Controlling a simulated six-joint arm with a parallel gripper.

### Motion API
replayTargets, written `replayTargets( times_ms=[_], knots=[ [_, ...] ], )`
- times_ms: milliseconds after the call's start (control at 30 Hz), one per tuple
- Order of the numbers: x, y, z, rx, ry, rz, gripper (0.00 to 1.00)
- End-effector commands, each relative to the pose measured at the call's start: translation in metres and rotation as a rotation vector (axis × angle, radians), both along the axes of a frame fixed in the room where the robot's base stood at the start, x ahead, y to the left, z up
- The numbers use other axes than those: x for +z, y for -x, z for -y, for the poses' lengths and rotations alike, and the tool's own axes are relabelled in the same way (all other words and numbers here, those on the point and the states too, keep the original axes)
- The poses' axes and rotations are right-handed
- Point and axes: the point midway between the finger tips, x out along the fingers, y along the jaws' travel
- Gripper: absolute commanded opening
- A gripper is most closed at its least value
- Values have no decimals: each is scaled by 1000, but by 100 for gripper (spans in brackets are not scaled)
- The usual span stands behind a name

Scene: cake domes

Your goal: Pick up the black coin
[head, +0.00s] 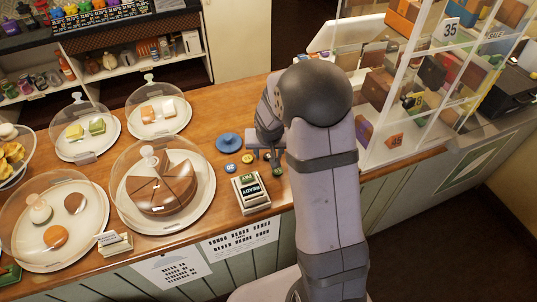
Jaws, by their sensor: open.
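My gripper (266,154) is open and points down over the wooden counter, just right of the blue round dish. My own arm covers part of the counter behind and to the right of it. Several small coin-like discs lie by the gripper, among them a blue one (232,168), a yellowish one (248,158) and a greenish one (277,170). I cannot make out a black coin for certain; dark shapes by the fingers blend with the gripper. Nothing is clearly held.
A blue dish (229,141) stands left of the gripper. A small box marked READY (251,193) stands at the counter's front edge. Glass domes over cakes (163,187) fill the left side. A glazed display case (402,90) stands on the right.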

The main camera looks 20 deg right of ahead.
Motion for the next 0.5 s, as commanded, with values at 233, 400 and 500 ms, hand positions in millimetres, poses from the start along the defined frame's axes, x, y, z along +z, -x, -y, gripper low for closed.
replayTargets(
  times_ms=[233, 400, 500],
  knots=[
    [-5, -2, 1, 0, -1, 1, 46],
    [-5, -2, 1, 0, -1, 1, 34],
    [-5, -2, 1, 0, -1, 1, 10]
  ],
)
